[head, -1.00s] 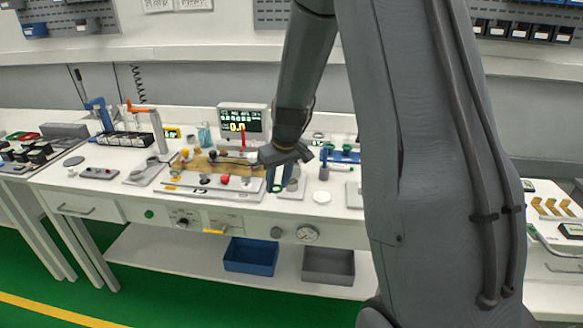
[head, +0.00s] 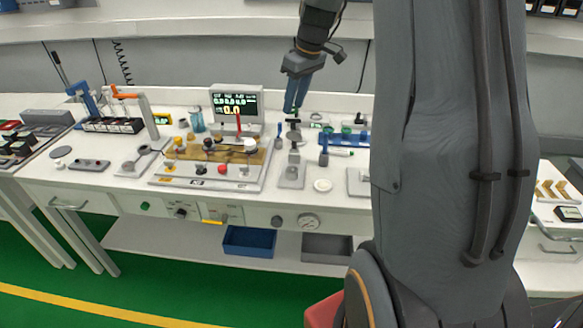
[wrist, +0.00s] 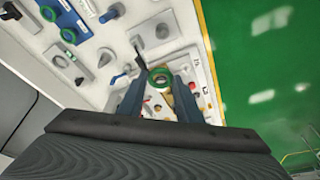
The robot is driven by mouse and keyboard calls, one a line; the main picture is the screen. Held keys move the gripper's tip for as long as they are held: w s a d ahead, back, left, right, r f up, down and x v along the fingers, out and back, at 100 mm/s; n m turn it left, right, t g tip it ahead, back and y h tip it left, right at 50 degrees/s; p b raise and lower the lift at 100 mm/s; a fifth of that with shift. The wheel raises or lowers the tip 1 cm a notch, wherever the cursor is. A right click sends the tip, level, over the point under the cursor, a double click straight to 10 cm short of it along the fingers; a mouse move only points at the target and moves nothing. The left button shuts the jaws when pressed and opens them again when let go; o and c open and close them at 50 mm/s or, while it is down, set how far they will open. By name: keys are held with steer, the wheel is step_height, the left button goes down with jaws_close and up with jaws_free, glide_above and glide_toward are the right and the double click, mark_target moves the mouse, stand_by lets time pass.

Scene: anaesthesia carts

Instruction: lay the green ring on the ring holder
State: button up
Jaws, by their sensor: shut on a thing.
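The green ring (wrist: 160,76) is held between the two blue fingertips of my gripper (wrist: 160,84) in the wrist view. In the head view my gripper (head: 294,108) points down above the back of the bench, just right of the monitor. A blue rack (head: 357,138) with green round pieces stands right of the gripper; it also shows in the wrist view (wrist: 75,20). A grey stand (head: 291,178) with an upright post is below and in front of the gripper. I cannot tell for sure which of these is the ring holder.
A monitor (head: 236,103) and a board with coloured knobs (head: 207,180) stand to the left. Two bins, blue (head: 249,241) and grey (head: 327,247), sit on the lower shelf.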

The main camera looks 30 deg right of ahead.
mark_target(292, 168)
step_height(292, 168, down, 22)
steer(key=b, duration=1.4)
steer(key=o, duration=1)
steer(key=shift+r, duration=0.2)
steer(key=b+v, duration=0.2)
steer(key=v, duration=1)
steer(key=s+a+f+m, duration=0.1)
steer(key=s+a+f, duration=0.4)
steer(key=s+a, duration=0.1)
steer(key=s+a+f+m+g+h, duration=0.1)
steer(key=s+a+f+m, duration=0.1)
steer(key=s+a+f, duration=0.2)
steer(key=s+a+f+m+g, duration=0.1)
steer(key=s+a+f, duration=0.4)
steer(key=s+a, duration=0.4)
steer(key=shift+s+f+m, duration=0.3)
steer(key=shift+s, duration=0.3)
